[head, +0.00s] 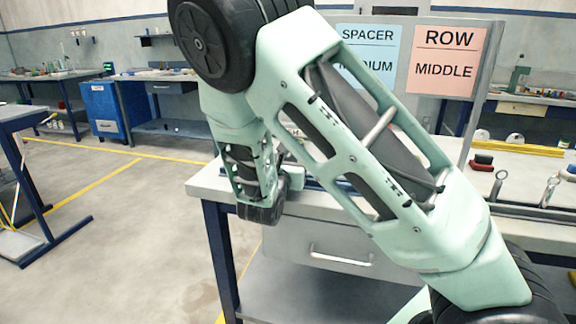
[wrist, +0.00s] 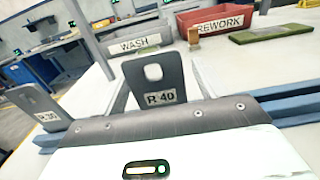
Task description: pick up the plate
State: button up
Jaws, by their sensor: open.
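In the wrist view a dark grey plate (wrist: 155,72) with a hole near its top and a label reading R 40 stands upright. My gripper (wrist: 157,80) is open, with a finger to each side of this plate; I cannot tell whether they touch it. The plate's lower part is hidden by my gripper body. A second grey plate (wrist: 38,104), labelled R 30, stands tilted to the left, outside the fingers. In the head view my arm hides the plates and most of my gripper.
Blue rack rails (wrist: 288,108) run to the right of my gripper. Behind are a WASH container (wrist: 141,43), a red REWORK bin (wrist: 216,22) and a green slab (wrist: 272,34). Signs read SPACER MEDIUM (head: 365,58) and ROW MIDDLE (head: 443,60). The floor (head: 130,230) at left is clear.

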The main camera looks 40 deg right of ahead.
jog(key=c, duration=1.2)
jog(key=shift+o, duration=0.2)
jog(key=shift+r, duration=0.1)
notch_tip(320, 180, up, 10)
jog(key=p, duration=0.1)
jog(key=shift+p, duration=0.3)
